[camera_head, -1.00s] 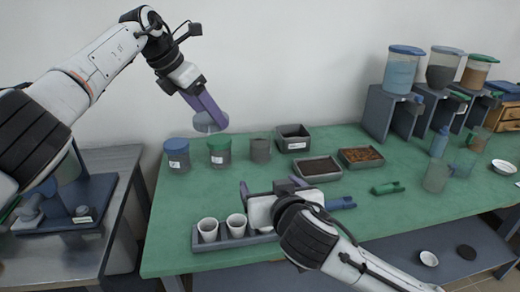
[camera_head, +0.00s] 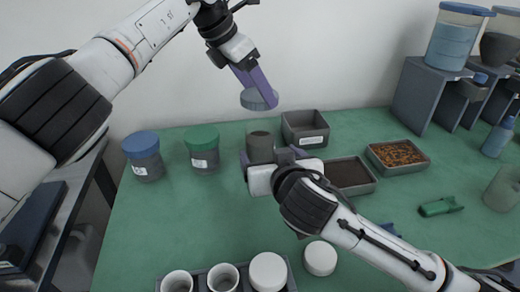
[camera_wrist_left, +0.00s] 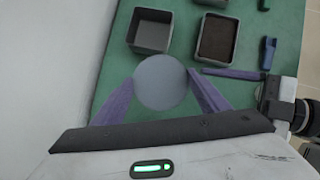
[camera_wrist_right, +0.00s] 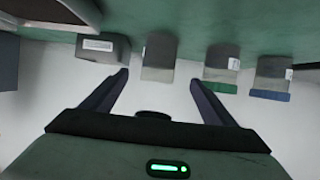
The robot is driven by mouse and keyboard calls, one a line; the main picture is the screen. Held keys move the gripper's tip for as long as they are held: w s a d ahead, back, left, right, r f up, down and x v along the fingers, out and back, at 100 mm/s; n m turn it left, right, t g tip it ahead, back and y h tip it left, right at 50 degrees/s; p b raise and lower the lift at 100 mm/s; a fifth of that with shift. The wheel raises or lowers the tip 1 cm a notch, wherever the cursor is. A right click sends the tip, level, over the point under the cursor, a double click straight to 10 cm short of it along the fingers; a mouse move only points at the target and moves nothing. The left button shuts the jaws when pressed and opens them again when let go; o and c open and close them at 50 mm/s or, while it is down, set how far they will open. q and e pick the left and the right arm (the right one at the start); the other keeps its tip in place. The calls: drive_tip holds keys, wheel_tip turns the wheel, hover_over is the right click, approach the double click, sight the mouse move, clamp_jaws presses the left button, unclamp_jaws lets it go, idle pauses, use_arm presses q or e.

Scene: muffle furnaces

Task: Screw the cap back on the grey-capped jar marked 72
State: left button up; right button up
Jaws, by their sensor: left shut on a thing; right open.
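A capless grey jar (camera_head: 260,147) stands upright on the green table, to the right of the green-capped jar. It also shows in the right wrist view (camera_wrist_right: 160,57); no number is readable on it. My left gripper (camera_head: 259,90) is shut on a round grey cap (camera_head: 257,99), holding it in the air above and apart from the jar. The cap also shows between the fingers in the left wrist view (camera_wrist_left: 161,82). My right gripper (camera_head: 268,157) is open and low, just in front of the jar. In the right wrist view the jar lies ahead, between the fingertips' directions.
A blue-capped jar (camera_head: 143,157) and a green-capped jar (camera_head: 203,150) stand to the left. A grey bin (camera_head: 305,128) is behind right, with a dark-filled tray (camera_head: 349,174) and an orange-brown-filled tray (camera_head: 397,157) to the right. White cups (camera_head: 222,277) stand in front.

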sight(260, 146)
use_arm(q)
drive_tip(key=shift+w+f, duration=0.25)
drive_tip(key=shift+f, duration=0.45)
use_arm(e)
drive_tip(key=shift+w+f, duration=0.25)
drive_tip(key=shift+f, duration=0.5)
use_arm(q)
drive_tip(key=shift+w+f+b, duration=0.15)
drive_tip(key=shift+w+b, duration=0.15)
use_arm(e)
drive_tip(key=shift+w+f, duration=0.15)
drive_tip(key=shift+w, duration=0.15)
use_arm(q)
drive_tip(key=shift+s, duration=0.2)
use_arm(e)
drive_tip(key=shift+s+r, duration=0.15)
drive_tip(key=shift+r, duration=0.05)
use_arm(q)
drive_tip(key=shift+w, duration=0.1)
use_arm(e)
drive_tip(key=x, duration=1.2)
drive_tip(key=shift+f, duration=0.15)
drive_tip(key=c, duration=1.6)
use_arm(q)
drive_tip(key=shift+f, duration=2.35)
